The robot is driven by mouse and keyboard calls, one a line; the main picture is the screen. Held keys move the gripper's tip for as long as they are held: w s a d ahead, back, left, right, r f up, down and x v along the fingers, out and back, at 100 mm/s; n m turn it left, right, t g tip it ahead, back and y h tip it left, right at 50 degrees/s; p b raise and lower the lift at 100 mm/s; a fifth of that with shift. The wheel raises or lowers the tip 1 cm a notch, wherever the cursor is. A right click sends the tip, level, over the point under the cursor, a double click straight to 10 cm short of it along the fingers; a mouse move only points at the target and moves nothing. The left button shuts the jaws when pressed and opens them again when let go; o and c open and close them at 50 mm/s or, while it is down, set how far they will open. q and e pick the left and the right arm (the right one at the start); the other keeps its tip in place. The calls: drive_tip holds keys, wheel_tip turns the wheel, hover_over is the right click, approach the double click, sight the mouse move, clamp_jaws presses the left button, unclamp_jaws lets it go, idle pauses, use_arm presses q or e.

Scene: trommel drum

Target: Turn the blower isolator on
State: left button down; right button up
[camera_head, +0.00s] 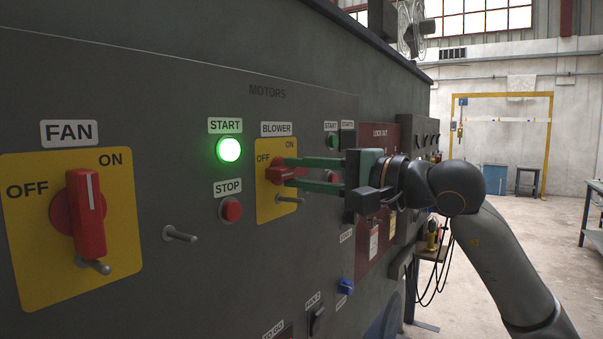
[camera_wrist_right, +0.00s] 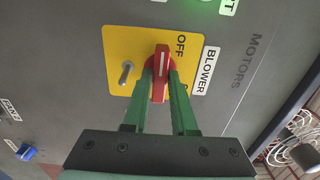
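The blower isolator is a red rotary handle (camera_head: 274,174) on a yellow plate (camera_head: 264,209) marked OFF at left and ON at right. Its handle lies roughly horizontal. In the wrist view, the red handle (camera_wrist_right: 161,72) has its white line towards the plate's OFF side. My right gripper (camera_head: 290,172) comes in from the right. Its two green fingers lie above and below the handle, with the tips close against its sides. In the wrist view, the fingers (camera_wrist_right: 160,80) flank the handle and partly hide the ON label. My left gripper is not in view.
A larger fan isolator (camera_head: 88,215) stands at left, its handle upright. Between them are a lit green START button (camera_head: 229,150) and a red STOP button (camera_head: 231,210). Metal pegs (camera_head: 181,235) stick out of the panel. A blue switch (camera_head: 346,286) sits below. Open floor lies at right.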

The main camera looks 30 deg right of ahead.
clamp_jaws()
drive_tip(key=shift+m, duration=0.3)
drive_tip(key=m, duration=0.2)
drive_tip(key=shift+m, duration=0.3)
drive_tip(key=m, duration=0.4)
drive_tip(key=shift+m, duration=0.3)
drive_tip(key=m, duration=1)
drive_tip(key=shift+b, duration=0.3)
drive_tip(key=shift+m, duration=0.3)
